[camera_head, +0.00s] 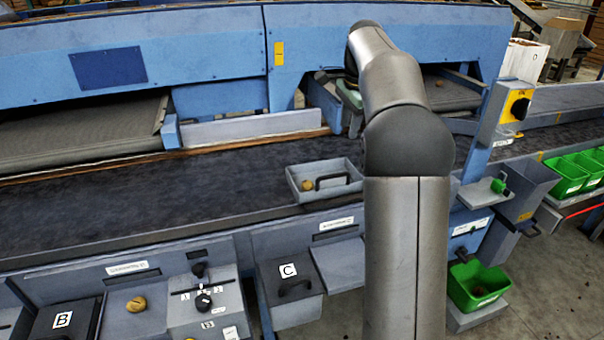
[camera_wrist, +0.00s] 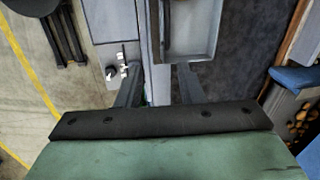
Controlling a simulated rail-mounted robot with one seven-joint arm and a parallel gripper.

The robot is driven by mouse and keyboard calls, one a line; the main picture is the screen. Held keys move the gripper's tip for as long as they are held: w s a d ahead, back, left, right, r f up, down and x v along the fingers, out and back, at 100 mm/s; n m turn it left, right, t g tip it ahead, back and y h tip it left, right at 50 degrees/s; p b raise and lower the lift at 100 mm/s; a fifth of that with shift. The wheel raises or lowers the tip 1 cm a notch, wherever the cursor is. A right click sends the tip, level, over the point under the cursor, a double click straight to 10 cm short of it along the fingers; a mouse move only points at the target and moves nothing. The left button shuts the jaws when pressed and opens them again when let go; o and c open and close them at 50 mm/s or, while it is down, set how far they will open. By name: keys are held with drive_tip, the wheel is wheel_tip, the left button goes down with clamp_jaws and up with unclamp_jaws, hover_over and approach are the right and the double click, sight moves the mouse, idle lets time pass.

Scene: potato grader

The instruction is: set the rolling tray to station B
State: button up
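The rolling tray is a shallow grey tray (camera_head: 305,196) with a black handle and one potato (camera_head: 307,185) in it. It stands on the dark belt in the head view, just left of my arm. In the wrist view a grey tray (camera_wrist: 213,45) shows at the top, past my fingertips, with a dark handle at its left side. My gripper (camera_wrist: 158,92) is open and empty, its two fingers apart, short of the tray. In the head view my arm hides the fingers. Station B's label (camera_head: 62,320) is on a dark lid at the lower left.
A bin marked C (camera_head: 289,271) with a black handle is at the front, below the belt. Left of it is a control box (camera_head: 203,300) with knobs; a potato (camera_head: 136,304) lies beside it. Green bins (camera_head: 477,287) stand at right. The belt (camera_head: 150,205) left of the tray is clear.

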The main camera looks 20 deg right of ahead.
sight(337, 175)
drive_tip(key=shift+m, duration=0.3)
drive_tip(key=w+f, duration=0.1)
drive_tip(key=f, duration=0.4)
drive_tip(key=w+f, duration=0.2)
drive_tip(key=f, duration=0.4)
drive_tip(key=w+f+p, duration=0.1)
drive_tip(key=f, duration=0.5)
drive_tip(key=shift+w, duration=0.35)
clamp_jaws()
